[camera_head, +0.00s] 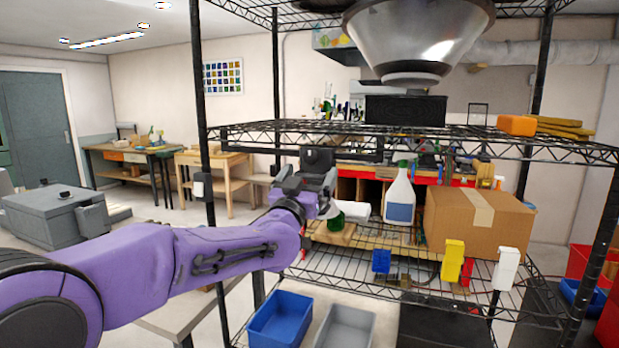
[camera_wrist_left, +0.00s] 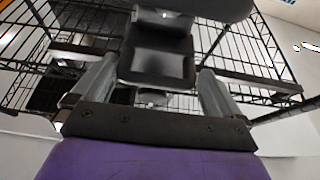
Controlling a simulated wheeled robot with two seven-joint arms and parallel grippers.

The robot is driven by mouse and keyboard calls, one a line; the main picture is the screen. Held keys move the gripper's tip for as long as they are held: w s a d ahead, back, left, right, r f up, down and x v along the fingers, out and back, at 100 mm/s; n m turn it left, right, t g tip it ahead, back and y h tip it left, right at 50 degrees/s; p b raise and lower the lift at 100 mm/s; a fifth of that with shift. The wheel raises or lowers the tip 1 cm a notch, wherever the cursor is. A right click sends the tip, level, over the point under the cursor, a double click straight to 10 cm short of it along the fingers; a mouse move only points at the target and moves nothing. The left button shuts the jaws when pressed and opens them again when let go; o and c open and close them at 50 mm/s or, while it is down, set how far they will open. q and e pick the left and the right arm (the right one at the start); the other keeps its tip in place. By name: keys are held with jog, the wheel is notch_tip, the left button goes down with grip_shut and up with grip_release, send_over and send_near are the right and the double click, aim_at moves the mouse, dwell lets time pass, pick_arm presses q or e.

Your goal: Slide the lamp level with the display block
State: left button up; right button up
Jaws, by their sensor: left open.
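A small dark housing (camera_head: 318,156), which appears to be the lamp, hangs under a black rail (camera_head: 350,153) along the upper shelf's front. In the left wrist view its dark body (camera_wrist_left: 158,45) has a pale square face. My left gripper (camera_head: 308,180) is open just below it. In the left wrist view the fingers (camera_wrist_left: 158,88) stand to either side of the housing; I see no clear contact. A black rectangular block (camera_head: 405,109), probably the display block, stands on the upper shelf, right of the housing. My right gripper is not in view.
A large silver cone-shaped shade (camera_head: 418,38) is above the block. The lower shelf holds a spray bottle (camera_head: 399,197), a cardboard box (camera_head: 478,224) and small coloured containers. A black shelf post (camera_head: 203,150) stands left of the gripper. Orange items (camera_head: 517,125) lie at the upper right.

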pick_arm(q)
jog(key=shift+s+f, duration=0.1)
jog(key=b+v, duration=0.5)
jog(key=v, duration=0.5)
jog(key=shift+s+b, duration=0.2)
jog(key=shift+b, duration=0.1)
jog(key=s+a+f+n+g+y, duration=0.3)
jog(key=a+f, duration=0.2)
jog(key=f, duration=0.9)
jog(key=s+a+f+n+g+y, duration=0.3)
jog(key=a+f, duration=0.3)
jog(key=f, duration=0.8)
jog(key=s+a+f+n+g+y, duration=0.25)
jog(key=a+f+n, duration=0.2)
jog(key=f, duration=0.95)
jog(key=s+a+f+g, duration=0.3)
jog(key=s+f, duration=0.4)
jog(key=s, duration=0.3)
jog(key=s+a+f+g+y, duration=0.1)
jog(key=s+a+f+g, duration=0.2)
jog(key=s+f, duration=0.4)
jog(key=s+a+f+g+y, duration=0.1)
jog(key=s+a+f+g, duration=0.2)
jog(key=s+f, duration=0.4)
jog(key=s, duration=0.8)
jog(key=shift+s+a+f+g, duration=0.25)
jog(key=shift+f+g, duration=0.05)
jog(key=shift+g, duration=0.05)
